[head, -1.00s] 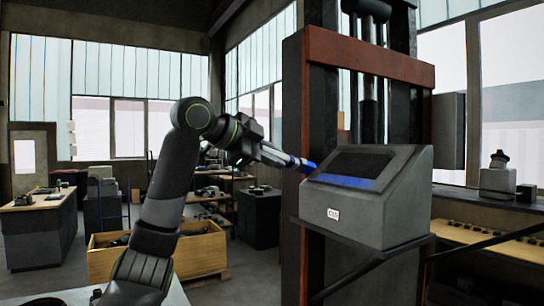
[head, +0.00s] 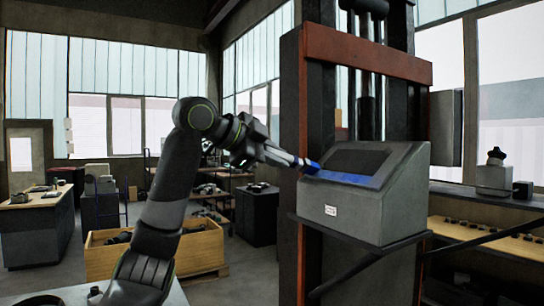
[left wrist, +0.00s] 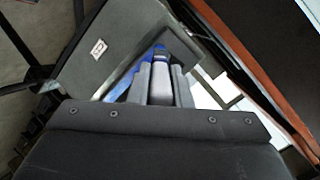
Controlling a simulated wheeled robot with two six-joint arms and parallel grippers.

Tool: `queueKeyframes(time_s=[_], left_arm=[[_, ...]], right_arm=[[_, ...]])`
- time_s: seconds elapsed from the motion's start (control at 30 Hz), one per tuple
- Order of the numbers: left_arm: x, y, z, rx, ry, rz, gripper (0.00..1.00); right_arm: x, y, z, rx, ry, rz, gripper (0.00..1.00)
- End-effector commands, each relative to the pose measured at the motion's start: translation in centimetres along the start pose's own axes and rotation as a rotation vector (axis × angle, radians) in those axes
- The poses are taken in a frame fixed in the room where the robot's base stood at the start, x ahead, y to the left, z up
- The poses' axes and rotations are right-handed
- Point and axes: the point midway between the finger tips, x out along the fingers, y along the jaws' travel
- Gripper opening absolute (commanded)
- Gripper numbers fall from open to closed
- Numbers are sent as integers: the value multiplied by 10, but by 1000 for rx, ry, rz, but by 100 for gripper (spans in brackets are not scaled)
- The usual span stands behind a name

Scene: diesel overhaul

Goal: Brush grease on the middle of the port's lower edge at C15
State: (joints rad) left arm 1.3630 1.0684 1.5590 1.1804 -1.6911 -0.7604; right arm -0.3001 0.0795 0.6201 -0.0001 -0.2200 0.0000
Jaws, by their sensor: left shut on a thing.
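The grey C15 housing (head: 360,215) stands on a bracket at the press, with a small white label on its front. Its sloped face has a dark port (head: 358,162) with a blue strip (head: 347,179) along the lower edge. My left gripper (head: 277,154) is shut on a slim brush (head: 292,160) with a blue tip. The tip is at the left end of the sloped face, near the strip's left end; I cannot tell if it touches. In the left wrist view the brush (left wrist: 161,84) sits between the fingers, its tip over the housing (left wrist: 99,60). My right gripper is not in view.
The red-brown press frame (head: 365,55) rises right behind the housing. A wooden crate (head: 200,252) stands on the floor behind my left arm. A shelf (head: 480,238) with parts is at the right. The space in front of the housing looks clear.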

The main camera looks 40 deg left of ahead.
Motion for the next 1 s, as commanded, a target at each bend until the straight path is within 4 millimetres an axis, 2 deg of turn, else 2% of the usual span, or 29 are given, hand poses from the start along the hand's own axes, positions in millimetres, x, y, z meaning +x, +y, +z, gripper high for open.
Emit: queueKeyframes(time_s=[0.1, 0.37, 0.63, 1.0], left_arm=[[-2, 6, -9, 2, 1, 0, 0], [-3, 12, -16, 1, 1, -1, 0], [-4, 26, -34, 3, 2, 0, 0], [-5, 36, -46, 1, 1, 0, 0]], right_arm=[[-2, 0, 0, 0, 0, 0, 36], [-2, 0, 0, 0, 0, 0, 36], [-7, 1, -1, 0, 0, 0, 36], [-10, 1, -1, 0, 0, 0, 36]])
